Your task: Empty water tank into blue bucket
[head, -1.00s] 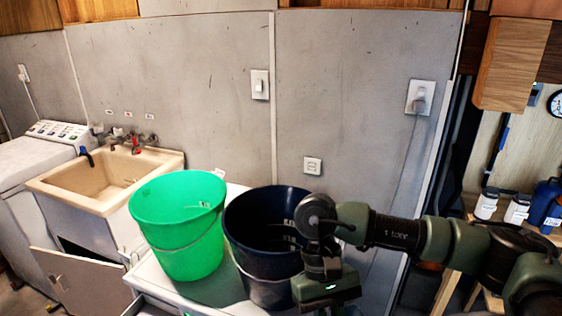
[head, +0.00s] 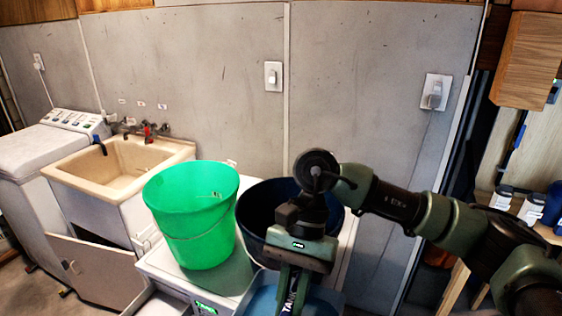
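The dark blue bucket (head: 249,212) stands on a white top, partly hidden behind my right arm. My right gripper (head: 293,270) points down in front of the bucket, at its near right side. Below it is a blue water tank (head: 262,297) with white lettering that seems to read "TANK", cut off by the lower edge of the picture. The gripper appears shut on the tank's upper part; its fingertips are not clear. The inside of the tank cannot be seen. My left gripper is not in view.
A green bucket (head: 192,215) stands close to the left of the blue one on the white top (head: 165,262). A beige sink (head: 118,160) and a white washing machine (head: 40,155) are further left. The grey wall (head: 200,90) is behind. Bottles (head: 530,207) stand at the right.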

